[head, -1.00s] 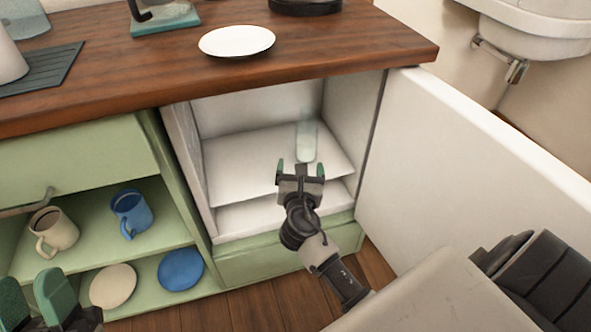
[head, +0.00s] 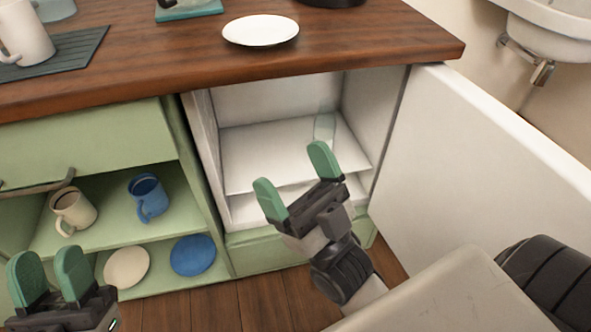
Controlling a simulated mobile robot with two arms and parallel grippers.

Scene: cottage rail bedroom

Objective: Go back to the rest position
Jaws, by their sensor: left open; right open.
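My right gripper (head: 296,178) is open and empty, in front of the open white cabinet (head: 250,150), with its green fingertips apart. My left gripper (head: 48,272) is open and empty at the lower left, in front of the green shelves. A clear glass (head: 325,124) stands on the cabinet's upper shelf, behind and apart from my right gripper. The white cabinet door (head: 470,165) stands wide open to the right.
A white plate (head: 260,31) lies on the wooden counter (head: 150,62). A white mug (head: 24,36) stands on a dark mat. A beige mug (head: 73,212) and a blue mug (head: 148,197) are on the green shelf, above a beige plate (head: 126,267) and a blue plate (head: 192,255).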

